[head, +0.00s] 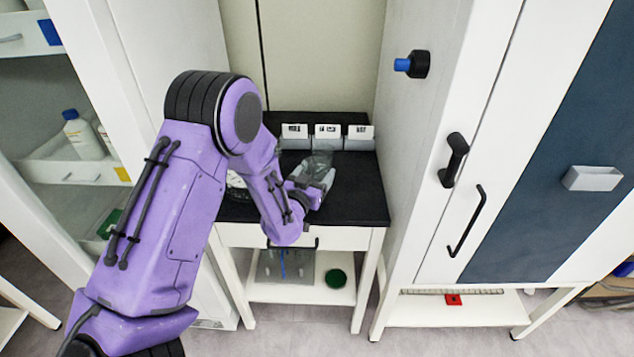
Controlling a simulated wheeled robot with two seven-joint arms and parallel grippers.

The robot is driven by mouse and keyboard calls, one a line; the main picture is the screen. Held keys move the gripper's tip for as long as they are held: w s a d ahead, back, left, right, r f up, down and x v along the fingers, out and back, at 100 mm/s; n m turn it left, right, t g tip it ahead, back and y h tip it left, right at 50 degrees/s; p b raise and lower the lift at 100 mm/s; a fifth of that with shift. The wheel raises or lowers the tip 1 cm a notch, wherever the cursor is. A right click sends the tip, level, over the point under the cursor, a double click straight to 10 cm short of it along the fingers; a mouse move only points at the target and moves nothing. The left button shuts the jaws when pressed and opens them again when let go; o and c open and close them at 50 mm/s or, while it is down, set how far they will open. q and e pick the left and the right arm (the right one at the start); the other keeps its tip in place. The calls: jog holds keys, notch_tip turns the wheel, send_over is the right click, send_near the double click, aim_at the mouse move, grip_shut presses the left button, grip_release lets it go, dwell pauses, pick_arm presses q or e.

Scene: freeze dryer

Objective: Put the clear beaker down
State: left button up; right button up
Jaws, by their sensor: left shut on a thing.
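The clear beaker (321,158) is at the black-topped table (352,195), in front of the row of labelled boxes. It is see-through and hard to make out. My left gripper (312,178) is shut on the beaker, with the arm reaching in from the left. I cannot tell whether the beaker's base touches the tabletop. My right gripper is not in view.
Several small boxes with white labels (327,138) stand along the back of the table. A white object (236,181) is partly hidden behind my arm. White cabinets close in on both sides. The tabletop's right front is clear.

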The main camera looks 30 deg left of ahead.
pick_arm(q)
jog(key=f, duration=0.2)
jog(key=w+f, duration=0.1)
jog(key=f, duration=0.1)
jog(key=shift+a, duration=0.1)
jog(key=shift+f, duration=0.2)
jog(key=o, duration=1.1)
jog(key=shift+r, duration=0.15)
